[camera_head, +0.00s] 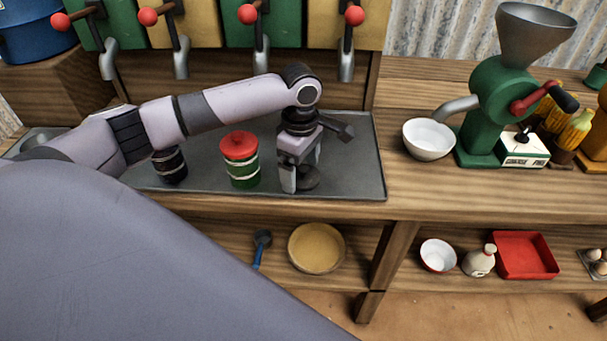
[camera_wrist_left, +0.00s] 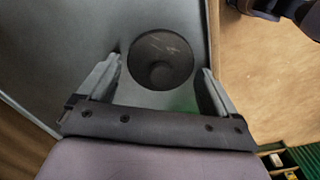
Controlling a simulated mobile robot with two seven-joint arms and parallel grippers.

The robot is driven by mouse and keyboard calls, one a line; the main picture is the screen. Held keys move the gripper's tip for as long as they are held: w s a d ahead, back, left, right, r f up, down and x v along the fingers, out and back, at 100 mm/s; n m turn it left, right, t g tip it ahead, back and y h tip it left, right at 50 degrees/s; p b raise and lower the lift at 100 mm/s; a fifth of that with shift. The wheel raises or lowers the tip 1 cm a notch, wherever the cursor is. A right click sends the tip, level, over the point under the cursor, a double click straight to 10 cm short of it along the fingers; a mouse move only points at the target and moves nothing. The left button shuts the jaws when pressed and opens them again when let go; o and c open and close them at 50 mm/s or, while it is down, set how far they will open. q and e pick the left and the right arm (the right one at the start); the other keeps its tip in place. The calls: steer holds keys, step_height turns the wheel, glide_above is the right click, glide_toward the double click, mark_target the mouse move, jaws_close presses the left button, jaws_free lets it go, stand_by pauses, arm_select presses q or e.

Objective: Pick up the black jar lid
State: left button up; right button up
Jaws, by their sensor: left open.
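In the head view the lid (camera_head: 309,178) shows partly behind my fingers, near the tray's right part. My left gripper (camera_head: 301,188) points down over it, open; its fingers also show in the left wrist view (camera_wrist_left: 160,72), one on each side of the lid. I cannot tell whether they touch it. My right gripper is not in view.
On the grey tray (camera_head: 365,180) stand a green jar with a red lid (camera_head: 240,160) and a dark jar (camera_head: 170,165), left of my gripper. Red-knobbed taps (camera_head: 262,60) hang behind. A white bowl (camera_head: 428,140) and green grinder (camera_head: 492,110) stand to the right.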

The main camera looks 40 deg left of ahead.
arm_select(q)
steer(key=c, duration=0.8)
steer(key=shift+r, duration=0.1)
